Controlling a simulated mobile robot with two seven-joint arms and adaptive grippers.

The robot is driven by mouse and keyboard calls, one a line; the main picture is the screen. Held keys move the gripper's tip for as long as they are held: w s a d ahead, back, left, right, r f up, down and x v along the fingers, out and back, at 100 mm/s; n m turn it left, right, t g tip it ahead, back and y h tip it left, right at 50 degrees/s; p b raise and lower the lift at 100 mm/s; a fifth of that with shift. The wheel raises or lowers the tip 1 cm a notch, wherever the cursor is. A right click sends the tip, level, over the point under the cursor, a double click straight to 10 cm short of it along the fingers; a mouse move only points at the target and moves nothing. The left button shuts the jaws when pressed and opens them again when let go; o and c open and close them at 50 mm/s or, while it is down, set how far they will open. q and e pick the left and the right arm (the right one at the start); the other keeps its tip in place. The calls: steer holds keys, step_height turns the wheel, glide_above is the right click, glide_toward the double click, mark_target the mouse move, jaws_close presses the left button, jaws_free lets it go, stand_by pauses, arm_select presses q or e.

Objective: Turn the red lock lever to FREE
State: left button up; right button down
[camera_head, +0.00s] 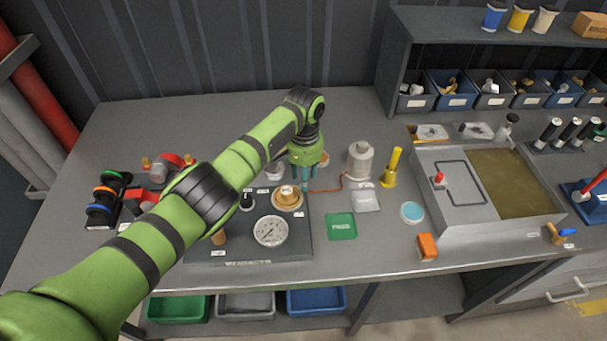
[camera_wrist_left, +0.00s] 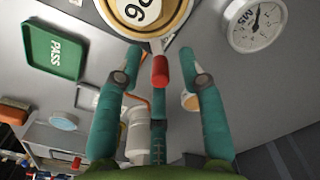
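The teal fingers are spread. In the head view my left gripper (camera_head: 305,183) points down at the right rear part of the dark pump panel (camera_head: 290,246), and the lever is hidden behind it. A brass dial (camera_head: 287,196) is close to the gripper; it also shows in the wrist view (camera_wrist_left: 150,12). I cannot read a FREE mark. My right gripper is out of view.
A white gauge (camera_head: 270,231) sits in front of the brass dial. A green PASS tray (camera_head: 341,226), a grey canister (camera_head: 360,162) and a yellow post (camera_head: 391,168) stand to the right. An orange cable (camera_head: 328,190) runs beside the gripper.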

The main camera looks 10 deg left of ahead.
arm_select(q)
step_height(320, 180, up, 12)
steer(key=shift+f, duration=0.15)
stand_by(0.6)
